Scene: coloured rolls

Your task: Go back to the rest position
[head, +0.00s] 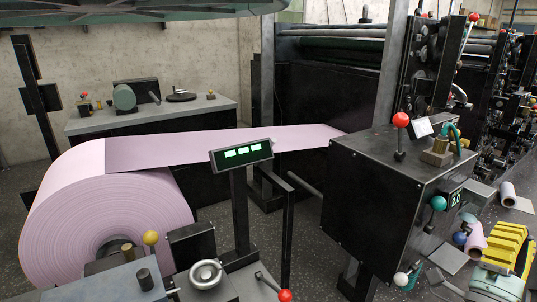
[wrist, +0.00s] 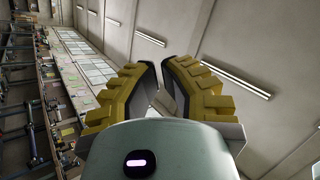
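My gripper (head: 513,234) shows at the lower right of the head view, with ribbed yellow fingers and a pale green body. In the wrist view, my gripper (wrist: 158,67) has its two yellow fingers apart, with a narrow gap at the tips and nothing between them. The wrist view looks past the fingers at a grey wall and long lights, tilted. No rest position is marked in either view.
A large pink roll (head: 110,222) feeds a pink sheet (head: 215,145) into the machine. A black box (head: 375,195) with coloured knobs stands left of my gripper. A small pink roll (head: 475,238) lies close beside my gripper, and another small roll (head: 508,192) lies behind it.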

